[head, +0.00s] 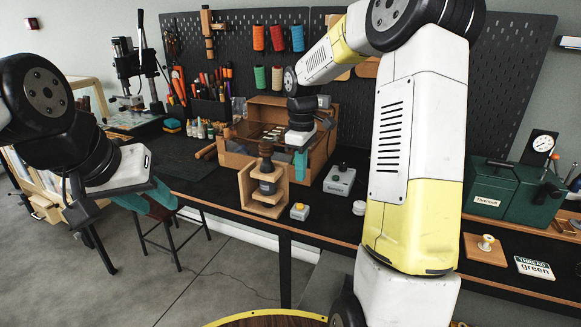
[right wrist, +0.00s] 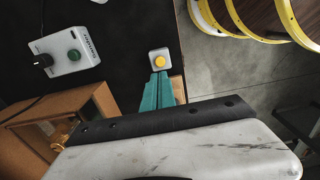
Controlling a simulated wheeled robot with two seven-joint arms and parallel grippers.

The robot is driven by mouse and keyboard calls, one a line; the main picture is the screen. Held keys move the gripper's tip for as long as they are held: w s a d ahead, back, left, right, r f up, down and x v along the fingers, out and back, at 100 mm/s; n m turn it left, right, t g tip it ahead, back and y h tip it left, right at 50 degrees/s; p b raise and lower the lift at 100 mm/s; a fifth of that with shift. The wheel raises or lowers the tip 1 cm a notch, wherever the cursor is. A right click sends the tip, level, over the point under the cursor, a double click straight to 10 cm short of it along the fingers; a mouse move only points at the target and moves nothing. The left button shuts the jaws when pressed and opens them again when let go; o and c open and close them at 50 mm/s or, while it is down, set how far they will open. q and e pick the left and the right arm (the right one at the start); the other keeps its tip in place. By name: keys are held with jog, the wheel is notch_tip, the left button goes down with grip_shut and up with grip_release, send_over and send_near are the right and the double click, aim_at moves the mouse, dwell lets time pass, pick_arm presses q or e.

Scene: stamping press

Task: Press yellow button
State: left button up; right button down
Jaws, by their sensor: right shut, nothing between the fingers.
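The yellow button (head: 299,206) sits on a small grey box near the front edge of the black bench. It also shows in the right wrist view (right wrist: 159,61). My right gripper (head: 300,166) has teal fingers, shut and empty. In the right wrist view its fingertips (right wrist: 159,76) appear just short of the button box, with the button uncovered; whether they touch the box cannot be told. My left gripper (head: 148,202) is at the left, in front of the bench and far from the button. Its finger gap is not clear.
A wooden stand (head: 264,188) with a dark cylinder is left of the button. A grey control box (head: 339,181) with a black knob and green button lies behind it. A green machine (head: 508,192) stands at the right. A stool (head: 172,222) is below my left gripper.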

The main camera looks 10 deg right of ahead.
aim_at(300, 205)
jog(key=shift+f, duration=4.1)
jog(key=shift+f, duration=0.15)
jog(key=shift+f, duration=0.4)
jog(key=shift+r, duration=0.2)
notch_tip(300, 205, up, 9)
